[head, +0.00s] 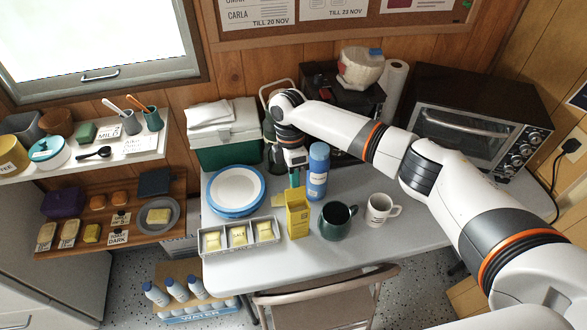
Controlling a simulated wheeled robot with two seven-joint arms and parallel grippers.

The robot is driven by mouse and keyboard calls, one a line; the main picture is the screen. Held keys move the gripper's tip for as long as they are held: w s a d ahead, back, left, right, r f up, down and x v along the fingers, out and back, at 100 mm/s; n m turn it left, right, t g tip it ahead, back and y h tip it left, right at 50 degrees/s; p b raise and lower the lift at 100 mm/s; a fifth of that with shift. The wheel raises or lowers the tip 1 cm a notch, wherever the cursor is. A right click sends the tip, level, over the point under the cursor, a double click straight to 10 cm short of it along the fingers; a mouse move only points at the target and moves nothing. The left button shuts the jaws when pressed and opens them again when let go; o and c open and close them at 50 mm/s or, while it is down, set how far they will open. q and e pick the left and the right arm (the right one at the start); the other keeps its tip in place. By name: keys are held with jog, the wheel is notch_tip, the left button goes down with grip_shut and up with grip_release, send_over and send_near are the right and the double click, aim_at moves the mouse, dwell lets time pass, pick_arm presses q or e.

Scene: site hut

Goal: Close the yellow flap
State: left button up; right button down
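A yellow box (298,221) stands upright on the table, between the compartment tray and the dark green mug. A small pale yellow piece (279,200) sticks out at the left of its top edge and looks like the open flap. My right gripper (295,180) points down just above and behind the box's top, beside the blue bottle. Teal shows at its tip, and I cannot tell whether its fingers are apart or touching the box. My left gripper is not in view.
A blue bottle (318,172) stands close right of the gripper. The green mug (336,221) and a white mug (380,209) are right of the box. The tray (212,252) and blue-rimmed plates (236,190) are left. A chair (325,286) is in front.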

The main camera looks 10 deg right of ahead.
aim_at(301, 212)
pick_arm(q)
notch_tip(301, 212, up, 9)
jog(key=p, duration=0.8)
pick_arm(e)
jog(key=s+t, duration=0.1)
jog(key=t, duration=0.1)
jog(key=s+t, duration=0.2)
jog(key=t, duration=0.1)
jog(key=s+t, duration=0.2)
jog(key=shift+s+d+f+t+y, duration=0.2)
jog(key=shift+f+t+y, duration=0.1)
jog(key=shift+t, duration=0.1)
jog(key=s+f+t+b, duration=0.1)
jog(key=t+b, duration=0.3)
jog(key=b, duration=0.4)
jog(key=s+f+t+b, duration=0.1)
jog(key=f+t+b, duration=0.2)
jog(key=b, duration=0.5)
jog(key=s+f+t+b, duration=0.1)
jog(key=f+t+b, duration=0.2)
jog(key=t+b, duration=0.2)
jog(key=shift+s+d+y+b, duration=0.15)
jog(key=shift+s+y+b, duration=0.25)
jog(key=shift+b, duration=1.1)
pick_arm(q)
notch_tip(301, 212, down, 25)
jog(key=b, duration=0.1)
pick_arm(e)
jog(key=shift+r+t, duration=0.15)
jog(key=shift+t, duration=0.35)
